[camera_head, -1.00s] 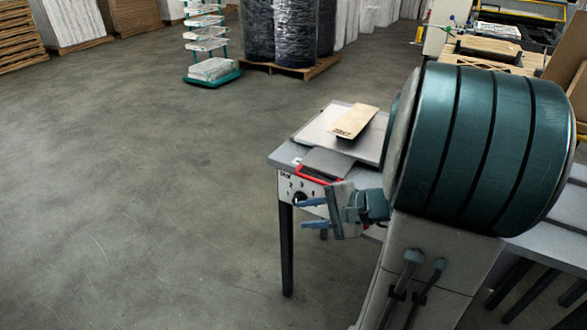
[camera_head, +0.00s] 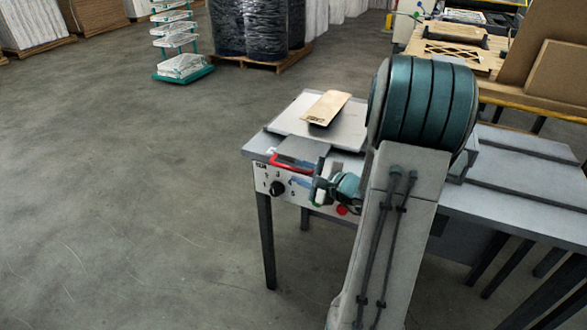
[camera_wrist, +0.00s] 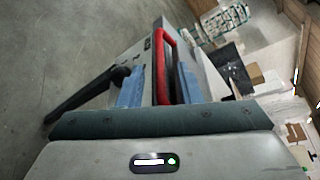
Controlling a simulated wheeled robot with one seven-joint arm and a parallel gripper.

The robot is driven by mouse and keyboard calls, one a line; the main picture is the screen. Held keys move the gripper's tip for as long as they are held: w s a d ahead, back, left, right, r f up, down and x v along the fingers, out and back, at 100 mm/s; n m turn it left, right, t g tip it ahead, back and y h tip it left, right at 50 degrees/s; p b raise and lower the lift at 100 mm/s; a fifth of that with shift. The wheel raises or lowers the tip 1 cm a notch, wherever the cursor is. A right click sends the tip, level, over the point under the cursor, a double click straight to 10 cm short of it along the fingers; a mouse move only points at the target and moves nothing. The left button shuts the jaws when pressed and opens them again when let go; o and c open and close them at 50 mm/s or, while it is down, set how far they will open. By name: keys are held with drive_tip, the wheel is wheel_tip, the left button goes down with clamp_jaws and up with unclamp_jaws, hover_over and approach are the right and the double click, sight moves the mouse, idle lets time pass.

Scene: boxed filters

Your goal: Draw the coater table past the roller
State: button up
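The coater table (camera_head: 345,138) is a flat grey plate on a grey bench, with a tan board (camera_head: 326,106) lying on it. A red bar handle (camera_head: 292,164) is at its front edge, above a control panel. My gripper (camera_head: 303,182) is at the front of the bench by this handle. In the wrist view the two blue fingers stand apart, with the red handle (camera_wrist: 162,65) between them and gaps visible on both sides. My gripper is open. I cannot make out the roller; my arm covers the middle of the bench.
The panel has a black knob (camera_head: 277,187) and a red button (camera_head: 342,211). The grey bench (camera_head: 520,198) continues to the right. A teal rack (camera_head: 182,68) and wrapped drums (camera_head: 265,32) stand at the back. The floor to the left is clear.

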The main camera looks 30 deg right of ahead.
sight(297, 170)
drive_tip(key=shift+x, duration=1.7)
clamp_jaws()
